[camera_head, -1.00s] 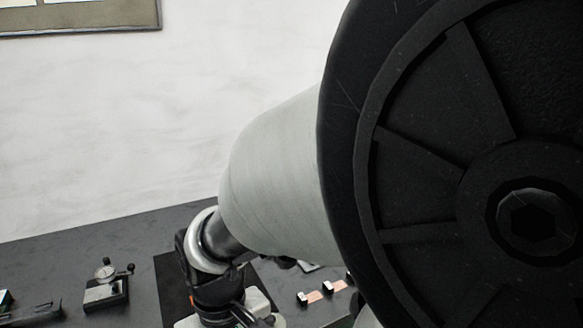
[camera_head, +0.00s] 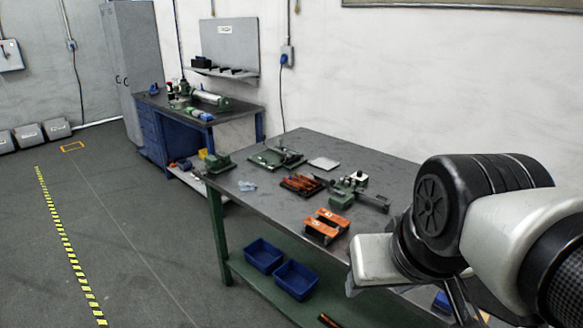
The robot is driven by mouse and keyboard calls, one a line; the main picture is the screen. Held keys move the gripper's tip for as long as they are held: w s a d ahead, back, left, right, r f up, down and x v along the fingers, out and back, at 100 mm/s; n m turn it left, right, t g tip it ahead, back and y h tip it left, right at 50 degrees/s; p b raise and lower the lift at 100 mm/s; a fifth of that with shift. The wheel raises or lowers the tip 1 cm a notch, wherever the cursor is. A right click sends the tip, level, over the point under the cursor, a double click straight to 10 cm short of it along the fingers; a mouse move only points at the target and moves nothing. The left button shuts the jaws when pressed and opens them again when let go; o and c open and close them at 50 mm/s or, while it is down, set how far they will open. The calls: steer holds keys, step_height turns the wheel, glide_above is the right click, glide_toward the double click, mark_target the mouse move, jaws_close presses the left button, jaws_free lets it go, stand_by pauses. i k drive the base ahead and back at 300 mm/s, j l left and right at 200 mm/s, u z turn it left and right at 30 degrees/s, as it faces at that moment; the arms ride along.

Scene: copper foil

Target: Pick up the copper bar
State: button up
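I cannot make out a copper bar for certain in the head view. Two orange blocks with dark tops (camera_head: 324,226) lie near the front edge of the grey workbench (camera_head: 262,210). My arm fills the right side, with a pale block-shaped part (camera_head: 372,262) over the bench's right end. Thin dark parts below the arm joint may belong to my gripper, but its fingertips cannot be made out. Whether it is open or holds anything does not show. My arm hides the right end of the bench.
Dark-orange pieces (camera_head: 300,184), a green-based device (camera_head: 349,190) and a pale plate (camera_head: 324,163) are on the bench. Blue bins (camera_head: 296,280) stand on its lower shelf. A second bench (camera_head: 230,118) stands behind. The floor at left is open.

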mark_target(323, 228)
steer(key=z, duration=2.05)
steer(key=k+u, duration=0.1)
steer(key=u, duration=1.9)
steer(key=i+j+z, duration=0.65)
steer(key=i+j, duration=0.15)
steer(key=j, duration=0.2)
steer(key=i+j+z, duration=0.2)
steer(key=j, duration=0.25)
